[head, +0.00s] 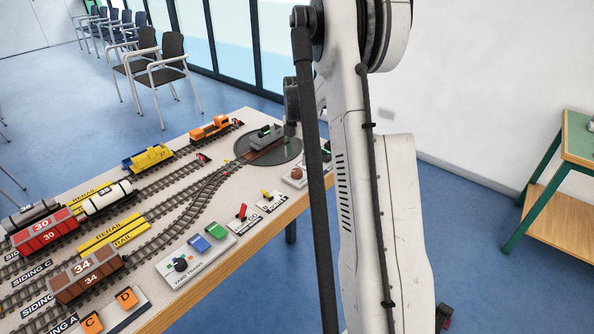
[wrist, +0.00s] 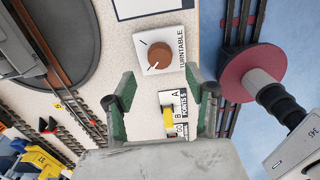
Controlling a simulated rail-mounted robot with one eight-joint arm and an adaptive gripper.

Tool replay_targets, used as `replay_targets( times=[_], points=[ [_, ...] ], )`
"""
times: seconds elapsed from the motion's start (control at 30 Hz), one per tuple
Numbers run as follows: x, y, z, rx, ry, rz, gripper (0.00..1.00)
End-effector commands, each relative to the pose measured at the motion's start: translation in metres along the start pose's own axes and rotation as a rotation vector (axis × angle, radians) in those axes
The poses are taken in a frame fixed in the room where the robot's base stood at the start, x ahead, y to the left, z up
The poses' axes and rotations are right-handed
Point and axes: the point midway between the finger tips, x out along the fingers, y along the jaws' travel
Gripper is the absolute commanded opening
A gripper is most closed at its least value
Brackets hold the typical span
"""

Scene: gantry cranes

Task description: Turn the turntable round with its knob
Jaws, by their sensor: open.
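The turntable knob (wrist: 159,57) is a round brown dial on a white plate marked TURNTABLE, with a pointer mark toward its upper left. In the head view the knob (head: 297,173) is small, close to my arm. My gripper (wrist: 160,78) is open, its two green-padded fingers spread on either side below the knob in the wrist view. Nothing is between the fingers, and contact with the knob is not visible. The turntable (head: 283,153) is a dark disc with a track and a grey-and-black engine on it. Part of it shows in the wrist view (wrist: 100,45). My arm hides the gripper in the head view.
A yellow points lever (wrist: 168,117) on a white plate lies just below the knob. A blue and green button panel (head: 208,240) stands along the table edge. Wagons and an orange locomotive (head: 210,128) stand on tracks. Beyond the table edge is blue floor (wrist: 212,30).

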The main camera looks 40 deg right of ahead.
Motion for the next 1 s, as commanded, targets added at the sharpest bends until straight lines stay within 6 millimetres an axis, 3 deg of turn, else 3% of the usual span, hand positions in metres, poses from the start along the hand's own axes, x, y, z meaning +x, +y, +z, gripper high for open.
replay_targets(
  times=[0.1, 0.33, 0.77, 1.0],
  points=[
    [0.023, 0.000, 0.000, 0.000, 0.000, 0.000, 0.51],
    [0.053, 0.000, 0.000, 0.000, 0.000, 0.000, 0.51],
    [0.063, 0.000, 0.000, 0.001, 0.000, 0.000, 0.51],
    [0.063, 0.000, 0.000, 0.001, 0.000, 0.000, 0.23]
  ],
)
